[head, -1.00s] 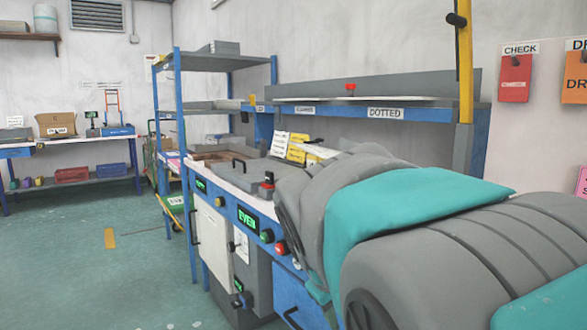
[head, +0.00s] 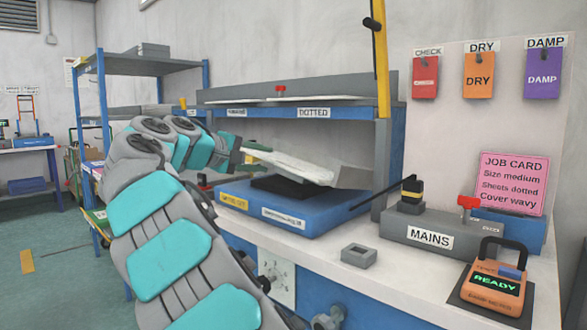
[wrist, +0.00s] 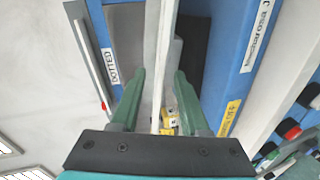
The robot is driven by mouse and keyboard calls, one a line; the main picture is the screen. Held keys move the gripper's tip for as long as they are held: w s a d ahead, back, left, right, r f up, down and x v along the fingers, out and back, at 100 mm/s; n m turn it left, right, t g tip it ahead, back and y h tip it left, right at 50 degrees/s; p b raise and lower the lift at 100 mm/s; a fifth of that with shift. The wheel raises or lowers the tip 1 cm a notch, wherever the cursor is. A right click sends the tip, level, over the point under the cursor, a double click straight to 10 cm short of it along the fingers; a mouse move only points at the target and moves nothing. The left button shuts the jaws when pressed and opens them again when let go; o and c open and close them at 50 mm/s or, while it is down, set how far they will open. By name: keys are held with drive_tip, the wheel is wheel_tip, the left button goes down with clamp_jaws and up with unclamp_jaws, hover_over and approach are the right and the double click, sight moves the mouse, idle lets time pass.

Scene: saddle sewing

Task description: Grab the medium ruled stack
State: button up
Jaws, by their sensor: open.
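A thin white stack (head: 292,164) lies slanted above the black pad of a blue machine, with a grey plate (head: 355,178) beside its right end. Its size and ruling are not readable. My gripper (head: 256,158) is at the stack's left end. In the wrist view my gripper (wrist: 160,76) has its green fingers apart, one on each side of the white stack (wrist: 166,50), seen edge-on. I cannot tell whether either finger touches it. The pink job card (head: 513,183) reads size medium, sheets dotted, cover wavy.
The blue machine (head: 318,213) stands on a white worktop with a dark lever at its right. A blue shelf (head: 350,111) labelled DOTTED is close above. A grey MAINS box (head: 395,229), a small grey block (head: 359,255) and an orange READY device (head: 495,287) stand to the right.

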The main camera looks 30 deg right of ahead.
sight(275, 160)
drive_tip(key=x, duration=0.5)
drive_tip(key=shift+w+d+f, duration=0.1)
drive_tip(key=shift+w, duration=0.1)
drive_tip(key=shift+w+x, duration=0.2)
drive_tip(key=shift+x, duration=1.1)
drive_tip(key=shift+w+x, duration=0.2)
drive_tip(key=shift+x, duration=1.15)
clamp_jaws()
